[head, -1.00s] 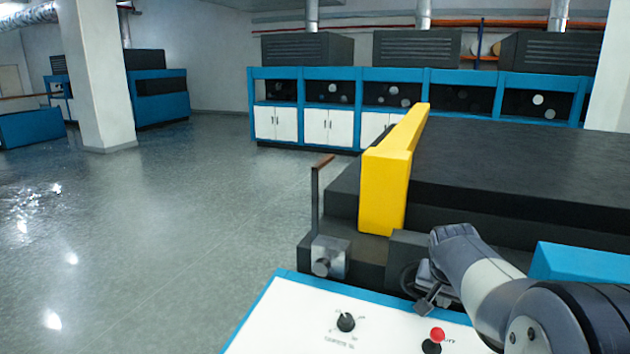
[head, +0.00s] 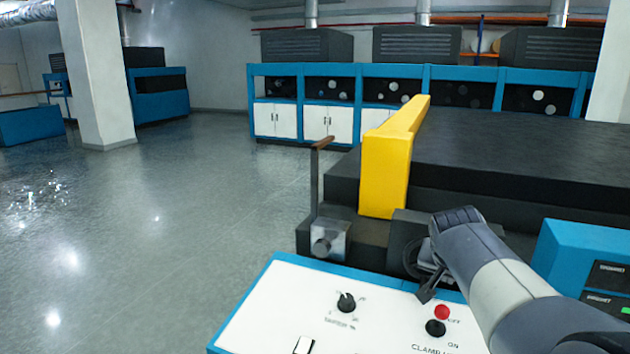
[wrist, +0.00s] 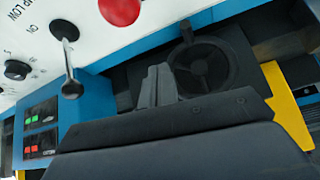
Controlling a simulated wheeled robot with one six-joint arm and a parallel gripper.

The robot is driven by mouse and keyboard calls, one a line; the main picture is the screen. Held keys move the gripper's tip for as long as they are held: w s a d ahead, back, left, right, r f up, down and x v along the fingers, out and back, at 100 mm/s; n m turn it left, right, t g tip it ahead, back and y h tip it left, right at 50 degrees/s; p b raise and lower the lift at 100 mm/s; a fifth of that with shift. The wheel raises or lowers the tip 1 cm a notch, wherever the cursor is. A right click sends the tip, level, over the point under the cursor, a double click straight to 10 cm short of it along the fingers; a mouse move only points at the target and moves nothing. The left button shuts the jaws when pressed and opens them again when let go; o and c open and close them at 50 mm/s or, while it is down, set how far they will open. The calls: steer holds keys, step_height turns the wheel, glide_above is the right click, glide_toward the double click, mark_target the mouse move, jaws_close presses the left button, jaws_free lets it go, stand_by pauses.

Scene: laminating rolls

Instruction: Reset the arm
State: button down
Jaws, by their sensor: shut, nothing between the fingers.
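My gripper (head: 427,291) is at the end of my grey arm, just above the far edge of the white control panel (head: 275,310), left of the red round control (head: 442,312). In the wrist view the two dark fingers of my gripper (wrist: 157,82) are together, with nothing held. They point over a dark recess beside a round black part (wrist: 212,62). The panel also bears a black dial (head: 346,302). In the wrist view a metal lever (wrist: 68,62) stands out from the panel.
A blue box with displays (head: 590,262) stands close to my arm's right. A yellow bar (head: 385,178) and a crank with a brown handle (head: 322,144) rise behind the panel. A large dark machine bed (head: 520,150) lies beyond. The floor at left (head: 170,230) is clear.

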steer(key=shift+s+f+b, duration=0.15)
steer(key=shift+b, duration=0.65)
